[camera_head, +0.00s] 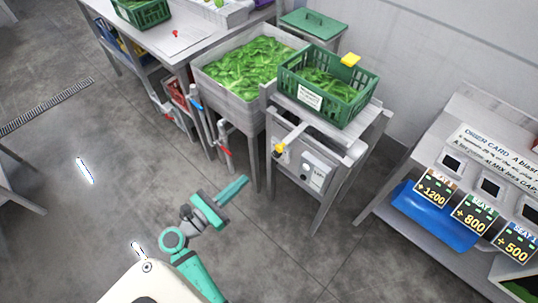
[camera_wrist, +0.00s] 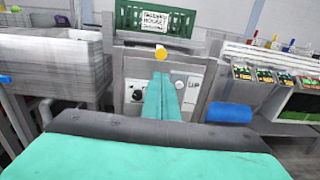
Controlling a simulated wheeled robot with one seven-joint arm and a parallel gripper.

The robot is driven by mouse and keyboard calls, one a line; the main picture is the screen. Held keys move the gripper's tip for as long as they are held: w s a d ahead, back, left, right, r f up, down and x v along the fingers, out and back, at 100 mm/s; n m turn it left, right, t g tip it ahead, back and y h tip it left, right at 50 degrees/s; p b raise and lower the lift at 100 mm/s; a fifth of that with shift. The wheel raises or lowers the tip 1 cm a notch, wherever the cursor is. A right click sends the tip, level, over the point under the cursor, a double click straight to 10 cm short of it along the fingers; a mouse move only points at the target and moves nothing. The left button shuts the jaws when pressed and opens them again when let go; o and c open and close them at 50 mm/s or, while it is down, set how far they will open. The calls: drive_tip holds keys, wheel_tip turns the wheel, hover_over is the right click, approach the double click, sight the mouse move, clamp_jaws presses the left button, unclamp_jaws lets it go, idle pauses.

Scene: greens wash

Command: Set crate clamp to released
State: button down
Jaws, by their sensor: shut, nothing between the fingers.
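A green crate (camera_head: 318,88) with leafy greens and a white label sits on a grey metal stand (camera_head: 330,137); the crate also shows in the wrist view (camera_wrist: 180,20). A yellow piece (camera_head: 350,59) sits on the crate's back rim. A yellow knob (camera_head: 278,150) is on a lever at the stand's front, also seen in the wrist view (camera_wrist: 160,54). I cannot tell which yellow part is the clamp, or its setting. My gripper (camera_head: 245,181) is shut and empty, in front of the stand and apart from it; its fingers point at the panel in the wrist view (camera_wrist: 162,76).
A control panel (camera_head: 312,172) with a dial is on the stand's front. A grey basin (camera_head: 228,101) full of greens, with pipes and red valve handles, stands to the left. A table with a blue roll (camera_head: 433,217) and price displays stands to the right. The floor in front is clear.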

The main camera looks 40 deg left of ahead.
sight(277, 149)
drive_tip(key=shift+s+a+r, duration=0.1)
drive_tip(key=shift+s+r, duration=0.05)
drive_tip(key=shift+r, duration=0.2)
drive_tip(key=w, duration=0.4)
drive_tip(key=w+d, duration=0.1)
drive_tip(key=w, duration=0.9)
drive_tip(key=shift+d+r, duration=0.2)
drive_tip(key=shift+d, duration=0.1)
drive_tip(key=shift+a, duration=0.1)
